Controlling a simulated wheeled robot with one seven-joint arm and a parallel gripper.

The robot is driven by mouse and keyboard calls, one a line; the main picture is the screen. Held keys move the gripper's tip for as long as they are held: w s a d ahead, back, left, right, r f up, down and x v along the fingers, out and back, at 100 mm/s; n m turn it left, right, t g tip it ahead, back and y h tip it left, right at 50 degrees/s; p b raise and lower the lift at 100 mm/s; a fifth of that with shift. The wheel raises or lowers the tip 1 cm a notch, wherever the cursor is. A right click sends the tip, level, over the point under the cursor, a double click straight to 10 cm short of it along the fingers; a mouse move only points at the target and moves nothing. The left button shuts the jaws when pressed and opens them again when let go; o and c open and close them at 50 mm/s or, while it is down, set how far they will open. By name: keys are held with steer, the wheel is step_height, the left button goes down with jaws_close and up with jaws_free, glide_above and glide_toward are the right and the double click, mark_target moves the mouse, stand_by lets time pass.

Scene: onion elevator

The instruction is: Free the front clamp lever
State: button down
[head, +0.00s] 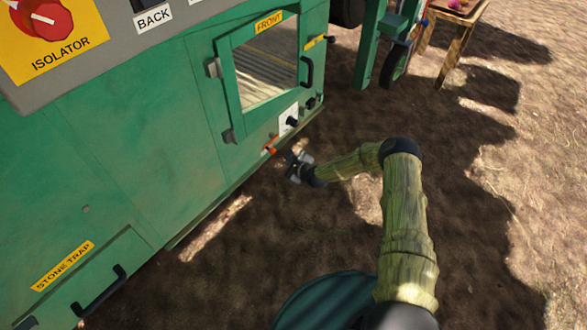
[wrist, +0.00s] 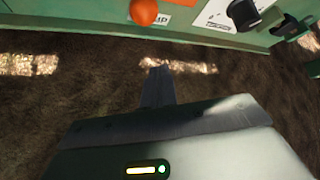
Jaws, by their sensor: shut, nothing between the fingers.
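The front clamp lever shows as a short orange-red handle (head: 270,146) low on the green machine's side, below the FRONT door. In the wrist view its round orange end (wrist: 143,12) is at the top edge, partly covering a white label of which only the end letters show. My gripper (head: 292,165) is just right of the lever in the head view, apart from it. In the wrist view my gripper's fingers (wrist: 158,85) are together, empty, over bare soil and below the orange end. How the lever is clamped cannot be told.
The FRONT door (head: 267,70) has a window and a dark handle. A black knob (wrist: 243,14) sits on a white plate right of the lever. The STONE TRAP hatch (head: 80,280) is lower left. A wooden table (head: 455,18) stands far right. Open soil lies right of the machine.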

steer(key=a+b, duration=0.1)
steer(key=w+a+r+b, duration=0.1)
steer(key=a+b, duration=0.1)
steer(key=shift+w+a+r+b, duration=0.3)
steer(key=shift+w, duration=0.05)
steer(key=shift+r, duration=0.1)
stand_by(0.6)
